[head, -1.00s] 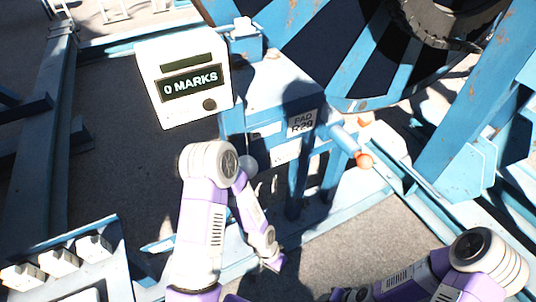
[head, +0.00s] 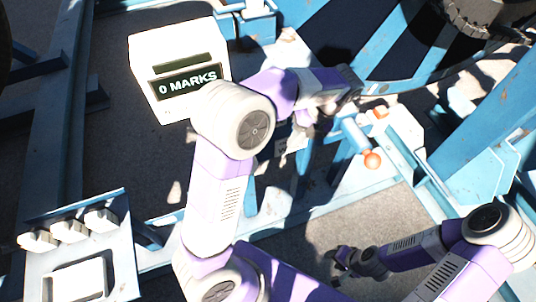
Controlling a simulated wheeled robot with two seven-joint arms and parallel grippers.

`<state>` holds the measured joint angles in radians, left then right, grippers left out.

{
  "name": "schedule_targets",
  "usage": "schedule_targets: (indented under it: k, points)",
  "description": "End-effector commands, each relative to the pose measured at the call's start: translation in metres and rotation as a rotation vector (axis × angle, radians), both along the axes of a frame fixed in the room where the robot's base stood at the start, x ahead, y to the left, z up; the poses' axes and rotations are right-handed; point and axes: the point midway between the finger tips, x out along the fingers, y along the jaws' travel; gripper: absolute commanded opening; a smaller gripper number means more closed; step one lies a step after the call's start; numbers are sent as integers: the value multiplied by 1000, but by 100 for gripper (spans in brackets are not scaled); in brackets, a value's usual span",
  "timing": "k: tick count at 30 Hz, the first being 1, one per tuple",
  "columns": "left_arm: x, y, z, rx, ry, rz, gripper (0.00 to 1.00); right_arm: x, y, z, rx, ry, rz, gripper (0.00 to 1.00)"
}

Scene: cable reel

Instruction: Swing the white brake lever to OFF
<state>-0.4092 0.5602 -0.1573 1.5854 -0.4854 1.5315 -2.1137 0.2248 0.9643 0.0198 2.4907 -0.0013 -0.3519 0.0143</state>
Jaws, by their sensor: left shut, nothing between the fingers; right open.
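I cannot make out the white brake lever now; my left arm covers much of the blue stand's front. My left gripper (head: 347,92) is shut and empty. It is in front of the stand's upper part, above and left of the orange ball, just below the reel; I cannot tell if it touches anything. My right gripper (head: 343,262) is open and empty, low over the floor, well below the handle.
A white counter box (head: 180,70) reading "0 MARKS" stands left of the stand. The large blue and black reel (head: 400,40) fills the upper right. A blue panel with white blocks (head: 85,225) is at lower left. Blue frame beams surround the grey floor.

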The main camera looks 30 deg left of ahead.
Motion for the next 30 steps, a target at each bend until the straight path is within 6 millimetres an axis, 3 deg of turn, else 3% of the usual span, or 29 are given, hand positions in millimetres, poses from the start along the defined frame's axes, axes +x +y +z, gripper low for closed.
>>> schedule_targets:
  k: [11,24,30]
  points:
    - [-4,4,-13,0,2,4,0,0,0,-3,0,0,0,43]
    - [-29,34,-93,2,3,5,0,0,0,-14,0,0,0,43]
    - [-46,56,-85,0,-1,5,0,0,0,-11,0,0,0,43]
